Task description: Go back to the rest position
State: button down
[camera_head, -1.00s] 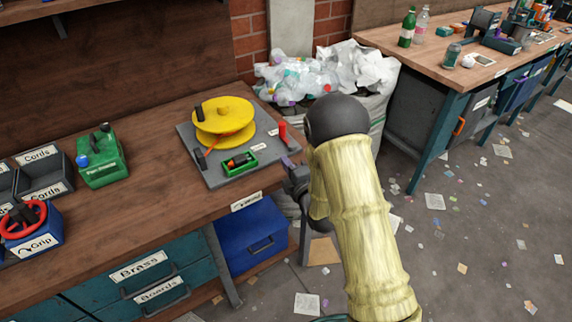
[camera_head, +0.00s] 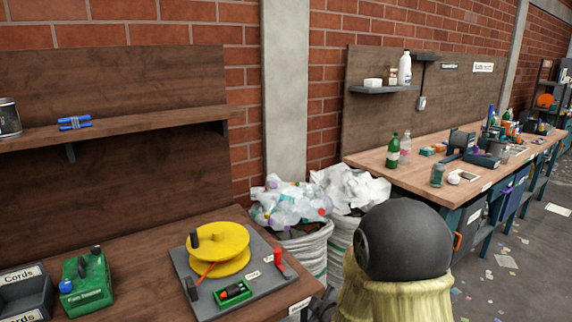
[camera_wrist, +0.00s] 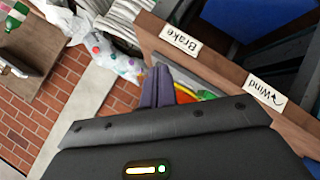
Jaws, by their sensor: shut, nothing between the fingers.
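My gripper (camera_wrist: 163,88) shows in the wrist view as two purple fingers pressed together, with nothing between them. It is near the front edge of the workbench (camera_wrist: 228,72), by the labels "Brake" (camera_wrist: 181,39) and "Wind" (camera_wrist: 266,95). Small parts of the board and its coloured items show behind the fingers. In the head view the gripper is out of sight; only my arm shows at the lower right. The yellow reel (camera_head: 218,248) stands on the grey board (camera_head: 262,280) on the bench, with a green tray (camera_head: 234,292) beside it.
Sacks of plastic and paper waste (camera_head: 300,245) stand between the benches, behind my arm. A green box (camera_head: 86,284) and dark bins (camera_head: 25,290) are on the near bench. A second bench (camera_head: 440,165) carries bottles and tools. Littered floor (camera_head: 505,265) is open at right.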

jog(key=s+d+r+m+g+h, duration=0.1)
jog(key=s+d+m+g, duration=0.2)
jog(key=s, duration=0.4)
jog(key=s+d+r+m+g, duration=0.2)
jog(key=s+m+g, duration=0.1)
jog(key=s+m, duration=0.35)
jog(key=s+d+r+m+g+h, duration=0.1)
jog(key=s+d+m+g, duration=0.15)
jog(key=s, duration=0.55)
jog(key=w+p+v, duration=0.3)
jog(key=p+v, duration=1.2)
jog(key=p, duration=0.2)
jog(key=shift+w+a+r+m, duration=0.2)
jog(key=shift+a+r+m, duration=0.15)
jog(key=shift+r, duration=0.4)
